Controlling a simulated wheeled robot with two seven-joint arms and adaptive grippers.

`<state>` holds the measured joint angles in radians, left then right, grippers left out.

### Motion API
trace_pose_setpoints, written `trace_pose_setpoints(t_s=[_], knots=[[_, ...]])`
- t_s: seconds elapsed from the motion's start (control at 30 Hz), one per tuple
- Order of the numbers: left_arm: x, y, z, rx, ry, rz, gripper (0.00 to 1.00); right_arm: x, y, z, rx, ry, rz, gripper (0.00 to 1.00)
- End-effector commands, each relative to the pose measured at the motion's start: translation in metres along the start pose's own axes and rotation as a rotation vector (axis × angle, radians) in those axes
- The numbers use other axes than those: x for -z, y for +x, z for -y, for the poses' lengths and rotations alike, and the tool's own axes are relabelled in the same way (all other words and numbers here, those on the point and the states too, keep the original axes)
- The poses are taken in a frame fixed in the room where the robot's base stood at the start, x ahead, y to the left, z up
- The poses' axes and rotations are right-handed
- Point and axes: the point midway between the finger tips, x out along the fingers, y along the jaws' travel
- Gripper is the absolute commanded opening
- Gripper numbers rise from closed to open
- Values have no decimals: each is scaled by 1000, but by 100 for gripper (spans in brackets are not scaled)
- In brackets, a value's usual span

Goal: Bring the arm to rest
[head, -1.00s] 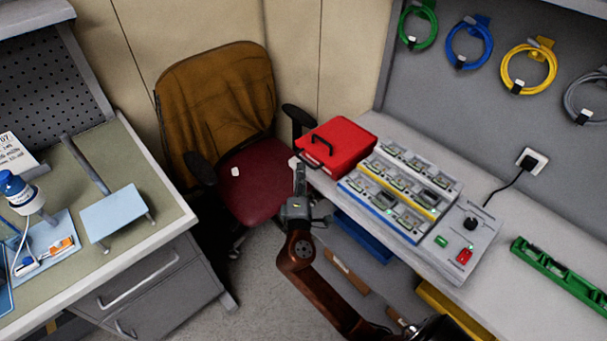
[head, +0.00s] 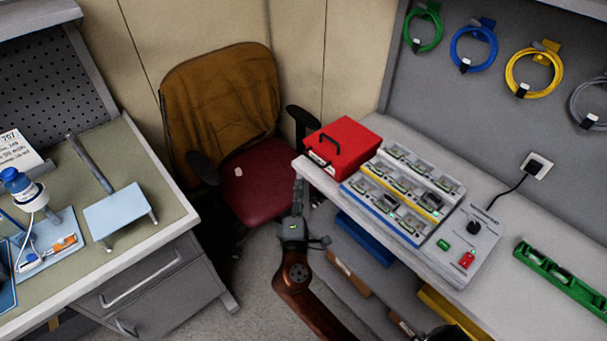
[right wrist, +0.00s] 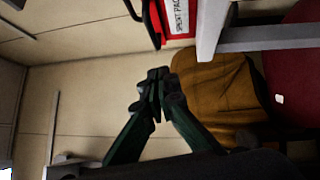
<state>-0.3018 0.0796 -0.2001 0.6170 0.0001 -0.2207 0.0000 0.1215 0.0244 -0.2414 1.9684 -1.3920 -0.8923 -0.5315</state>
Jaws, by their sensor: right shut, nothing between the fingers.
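My right gripper (head: 297,196) is in the middle of the head view, in front of the right bench's left end and apart from it. Its arm comes up from the bottom of the picture. In the right wrist view its fingers (right wrist: 158,82) meet at the tips, with nothing between them. My left gripper and arm do not show in either view.
A red case (head: 343,144) and a tray of small modules (head: 402,190) stand on the right bench. A chair (head: 255,190) with a brown cloth stands behind my gripper. The left bench (head: 150,170) holds a light-blue stand (head: 117,210). Floor shows between the benches.

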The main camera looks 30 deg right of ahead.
Motion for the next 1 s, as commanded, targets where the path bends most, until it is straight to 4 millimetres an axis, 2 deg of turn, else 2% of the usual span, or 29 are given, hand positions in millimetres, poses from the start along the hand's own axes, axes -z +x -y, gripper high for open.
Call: trace_pose_setpoints(t_s=[0.1,0.3,0.63,0.7,0.77,0.87,0.97,1.0], knots=[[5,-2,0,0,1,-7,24,1,-26,0,3,1,-3,0],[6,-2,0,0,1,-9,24,1,-52,0,2,2,-2,0],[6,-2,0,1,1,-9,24,1,-60,0,1,1,-2,0],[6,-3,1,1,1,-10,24,4,-59,6,12,-1,-11,0],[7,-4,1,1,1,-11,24,10,-57,20,38,-2,-30,0],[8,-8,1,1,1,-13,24,27,-55,63,119,1,-85,0],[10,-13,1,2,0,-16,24,44,-58,130,244,14,-151,0],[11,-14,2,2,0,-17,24,50,-61,159,299,21,-176,0]])
